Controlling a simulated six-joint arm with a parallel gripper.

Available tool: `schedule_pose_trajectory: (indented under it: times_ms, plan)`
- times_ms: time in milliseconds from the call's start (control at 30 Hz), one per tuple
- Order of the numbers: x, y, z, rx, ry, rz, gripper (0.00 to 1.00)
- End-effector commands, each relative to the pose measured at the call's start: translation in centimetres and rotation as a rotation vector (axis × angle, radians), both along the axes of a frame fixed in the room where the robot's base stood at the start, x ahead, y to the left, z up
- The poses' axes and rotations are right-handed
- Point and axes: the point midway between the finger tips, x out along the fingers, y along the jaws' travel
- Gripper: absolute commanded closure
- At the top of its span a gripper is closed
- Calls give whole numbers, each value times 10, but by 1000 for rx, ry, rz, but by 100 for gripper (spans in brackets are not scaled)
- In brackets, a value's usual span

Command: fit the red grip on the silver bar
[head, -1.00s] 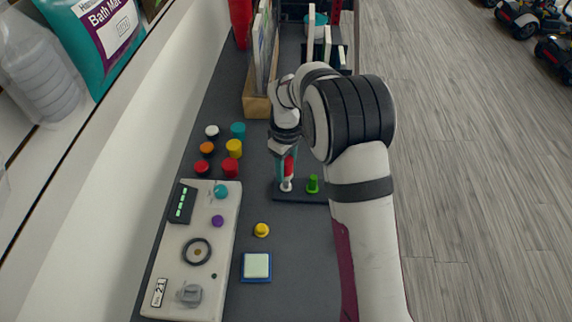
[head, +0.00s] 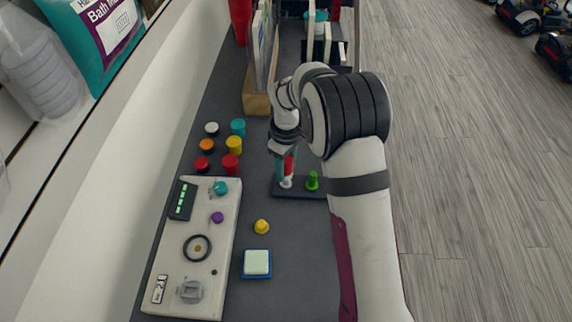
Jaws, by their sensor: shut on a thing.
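The red grip (head: 289,164) is held between the fingers of my gripper (head: 286,160), above the dark base (head: 300,190). My gripper is shut on it and points down. The silver bar (head: 286,183) stands on the left of that base and looks whitish, directly below the red grip. Only its lower part shows; its upper end is hidden. I cannot tell whether the grip surrounds the bar or only sits above it. A green peg (head: 312,181) stands on the same base just to the right.
A control panel (head: 208,260) lies front left. Several coloured caps, including a yellow one (head: 234,145), stand left of my gripper. A yellow knob (head: 262,226) and a blue-edged pad (head: 257,263) lie in front. A wooden holder (head: 256,104) stands behind. My arm fills the right side.

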Motion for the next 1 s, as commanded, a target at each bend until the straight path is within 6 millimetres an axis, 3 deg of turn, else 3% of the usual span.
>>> schedule_pose_trajectory:
  times_ms: [633,667,700,833,1000]
  plan:
    - [0,0,-9,1,1,0,100]
    - [0,0,-9,1,1,0,56]
    - [0,0,-9,1,1,0,49]
    - [0,0,-9,1,1,0,25]
    - [0,0,-9,1,1,0,23]
